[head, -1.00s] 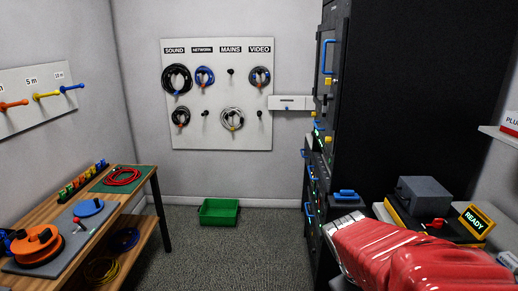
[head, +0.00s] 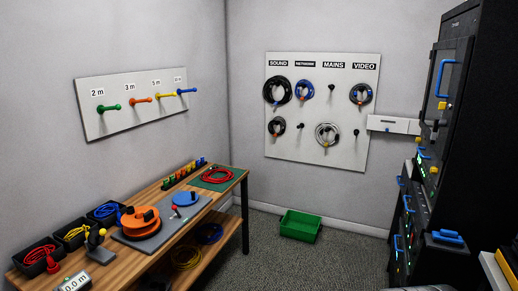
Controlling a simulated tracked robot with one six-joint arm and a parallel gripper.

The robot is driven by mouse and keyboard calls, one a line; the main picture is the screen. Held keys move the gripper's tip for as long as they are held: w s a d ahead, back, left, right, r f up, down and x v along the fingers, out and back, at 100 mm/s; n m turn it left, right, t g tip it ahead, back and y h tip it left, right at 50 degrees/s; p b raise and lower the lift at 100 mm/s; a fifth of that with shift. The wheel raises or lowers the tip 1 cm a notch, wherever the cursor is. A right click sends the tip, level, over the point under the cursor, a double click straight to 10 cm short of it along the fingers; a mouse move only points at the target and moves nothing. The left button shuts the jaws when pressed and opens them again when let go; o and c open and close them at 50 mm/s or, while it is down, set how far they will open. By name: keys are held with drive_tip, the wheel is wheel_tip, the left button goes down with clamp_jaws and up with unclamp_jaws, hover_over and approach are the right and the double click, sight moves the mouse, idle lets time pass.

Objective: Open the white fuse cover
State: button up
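A white wall box (head: 399,124), which looks like the white fuse cover, is on the back wall to the right of the cable board. It has a small blue mark low on its front, and a seam splits the front. Its right end is partly hidden by the tall black rack. It looks shut, but it is small in the view.
The black rack (head: 463,120) with blue handles stands at right. A green crate (head: 300,226) sits on the carpet below the cable board (head: 343,150). A wooden bench (head: 225,205) with reels and cable bins runs along the left. The carpet between is open.

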clamp_jaws()
idle(0.3)
drive_tip(key=shift+d, duration=0.15)
